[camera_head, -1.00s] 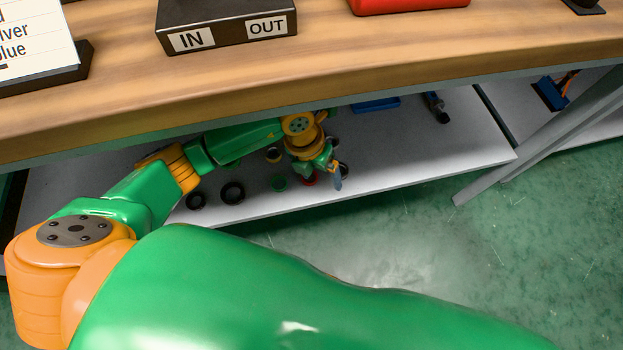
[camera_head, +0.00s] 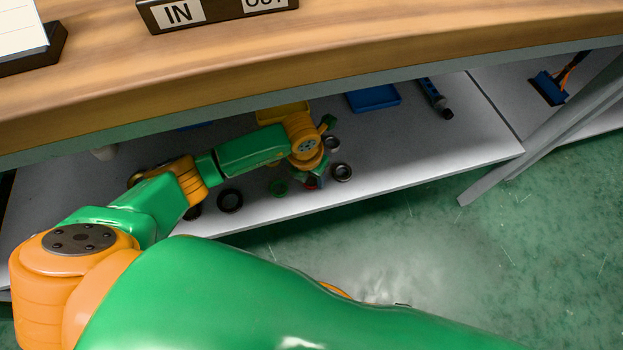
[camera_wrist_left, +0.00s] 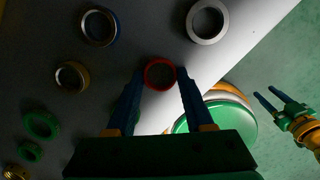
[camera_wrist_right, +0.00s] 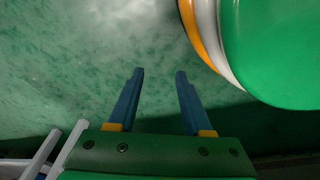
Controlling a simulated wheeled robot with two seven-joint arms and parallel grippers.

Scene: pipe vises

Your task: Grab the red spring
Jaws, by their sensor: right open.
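The red spring (camera_wrist_left: 160,74) shows as a red ring on the grey lower shelf in the left wrist view. In the head view only a bit of it (camera_head: 311,184) shows beneath my left gripper. My left gripper (camera_wrist_left: 159,72) is open, with one blue fingertip on each side of the red spring. I cannot tell how far the tips are above the shelf. My right gripper (camera_wrist_right: 159,72) is open and empty over the green floor. It also shows at the right of the left wrist view (camera_wrist_left: 265,93).
Several rings lie nearby: a silver one (camera_wrist_left: 207,21), a dark-blue one (camera_wrist_left: 99,26), a brown one (camera_wrist_left: 72,77) and green ones (camera_wrist_left: 41,125). A blue tray (camera_head: 373,98) lies farther back. The wooden tabletop (camera_head: 330,60) overhangs the shelf. A grey leg (camera_head: 540,130) stands right.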

